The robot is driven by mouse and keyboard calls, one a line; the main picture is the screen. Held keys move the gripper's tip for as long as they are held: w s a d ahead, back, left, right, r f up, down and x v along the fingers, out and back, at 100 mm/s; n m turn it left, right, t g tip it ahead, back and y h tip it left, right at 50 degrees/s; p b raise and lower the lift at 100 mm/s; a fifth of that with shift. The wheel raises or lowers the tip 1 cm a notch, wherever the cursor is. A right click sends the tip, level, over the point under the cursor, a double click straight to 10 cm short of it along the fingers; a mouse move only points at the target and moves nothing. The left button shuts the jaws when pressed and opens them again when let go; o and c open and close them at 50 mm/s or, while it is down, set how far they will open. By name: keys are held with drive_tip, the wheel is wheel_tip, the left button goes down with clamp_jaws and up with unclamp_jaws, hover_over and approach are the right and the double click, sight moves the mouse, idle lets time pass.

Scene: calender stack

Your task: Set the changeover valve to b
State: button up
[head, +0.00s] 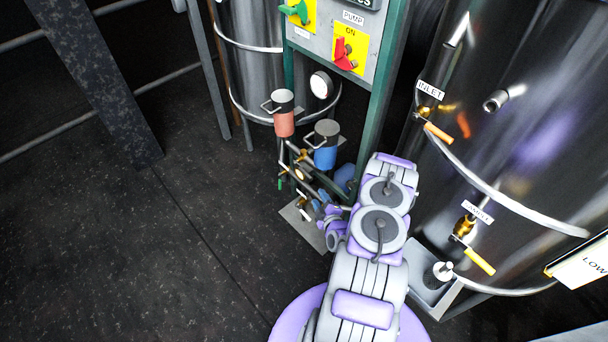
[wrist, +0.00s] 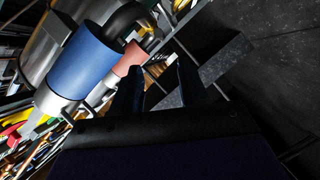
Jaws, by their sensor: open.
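Two canisters stand side by side at the pump stand, a red one (head: 284,117) and a blue one (head: 325,150). Pipework with small brass fittings (head: 300,173) runs below them. I cannot clearly make out the changeover valve's handle or its a and b marks; my arm partly covers this pipework. My gripper (head: 324,213) is low beside the pipes, small and unclear in the head view. In the wrist view my gripper (wrist: 162,88) has its two dark fingers apart with nothing between them. The blue canister (wrist: 85,62) and red canister (wrist: 130,60) show beyond, left of the fingers.
The pump panel (head: 350,22) with a red knob (head: 345,54) and green knob (head: 295,12) stands above. A tank (head: 535,130) with yellow-handled inlet and sample valves is at right. A grey post (head: 95,75) stands at left. The dark floor (head: 120,250) is clear at left.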

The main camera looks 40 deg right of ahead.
sight(305, 172)
drive_tip(key=b+x, duration=0.5)
drive_tip(key=x, duration=1)
drive_tip(key=shift+f, duration=0.15)
drive_tip(key=shift+w+d, duration=0.2)
drive_tip(key=shift+w, duration=0.5)
clamp_jaws()
